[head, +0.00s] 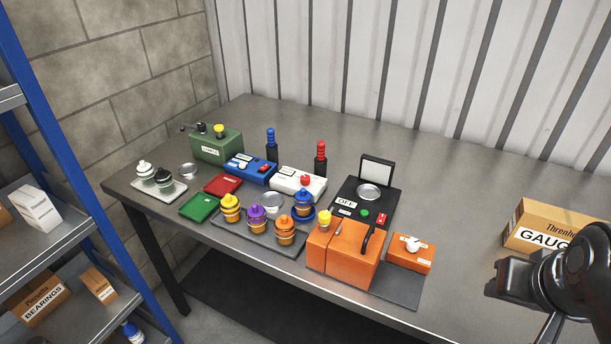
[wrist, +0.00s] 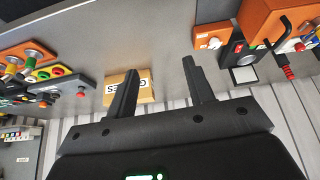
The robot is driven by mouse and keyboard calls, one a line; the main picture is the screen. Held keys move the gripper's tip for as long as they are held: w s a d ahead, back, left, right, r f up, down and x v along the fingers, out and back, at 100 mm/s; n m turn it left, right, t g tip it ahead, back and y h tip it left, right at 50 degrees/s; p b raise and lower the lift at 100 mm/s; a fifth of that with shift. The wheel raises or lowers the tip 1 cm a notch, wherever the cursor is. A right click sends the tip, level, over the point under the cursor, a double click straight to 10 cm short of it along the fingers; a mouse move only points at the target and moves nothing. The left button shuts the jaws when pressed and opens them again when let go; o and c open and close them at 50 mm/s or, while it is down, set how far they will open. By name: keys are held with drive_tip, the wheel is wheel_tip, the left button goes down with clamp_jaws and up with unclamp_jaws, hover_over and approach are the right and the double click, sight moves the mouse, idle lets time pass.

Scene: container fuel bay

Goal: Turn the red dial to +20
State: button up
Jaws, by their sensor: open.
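A red round knob (head: 305,181), which looks like the red dial, sits on a white box (head: 291,190) in the middle of the bench. Its scale and setting are too small to read in the head view. My gripper (head: 490,287) is at the right of the head view, well to the right of the knob and apart from everything. In the wrist view my gripper (wrist: 165,66) has its two fingers spread with nothing between them. I cannot tell for certain whether the red dial shows in the wrist view.
A blue box (head: 250,169), black OFF device (head: 378,211), tray (head: 258,241) of colored canisters and orange box (head: 354,262) crowd around the white box. A cardboard box (head: 544,222) is near my gripper; it also shows in the wrist view (wrist: 146,94). The bench's right half is mostly bare.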

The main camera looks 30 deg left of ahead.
drive_tip(key=w+a+r+n+y, duration=0.15)
drive_tip(key=w+a+r, duration=0.25)
drive_tip(key=w+a, duration=0.55)
drive_tip(key=n+g+y, duration=0.2)
drive_tip(key=n, duration=0.5)
hover_over(305, 177)
drive_tip(key=s+d, duration=0.3)
wheel_tip(305, 177, down, 11)
drive_tip(key=shift+h, duration=0.25)
drive_tip(key=x, duration=1)
drive_tip(key=shift+s+f, duration=0.1)
drive_tip(key=c, duration=1)
